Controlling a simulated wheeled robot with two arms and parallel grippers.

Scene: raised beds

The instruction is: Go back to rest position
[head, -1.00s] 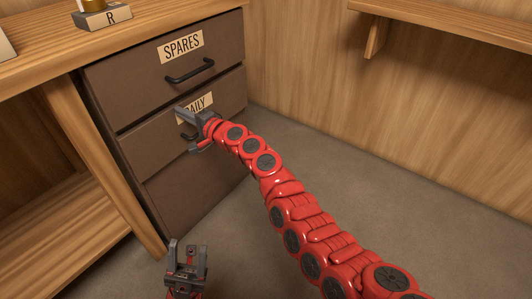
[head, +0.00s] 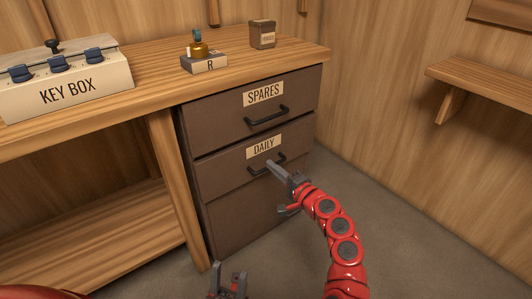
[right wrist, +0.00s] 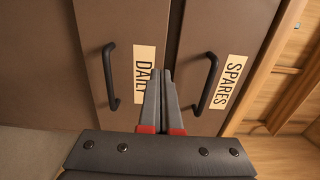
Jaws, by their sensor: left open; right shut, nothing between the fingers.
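My right gripper (head: 279,177) is in front of the brown DAILY drawer (head: 220,168), with its fingertips near that drawer's black handle (head: 283,161). Its fingers are together with nothing between them. In the right wrist view the shut fingers (right wrist: 160,90) point between the DAILY handle (right wrist: 111,77) and the SPARES handle (right wrist: 205,84); whether they touch the front I cannot tell. My left gripper (head: 228,281) is at the bottom edge of the head view, fingers apart and empty. Both drawer fronts look flush or nearly so.
The SPARES drawer (head: 215,115) is above the DAILY drawer. On the wooden counter (head: 155,85) stand the key box (head: 75,85), a block marked R (head: 205,64) with a brass item, and a small brown box (head: 262,35). A wall shelf (head: 480,78) is at right. Floor is clear.

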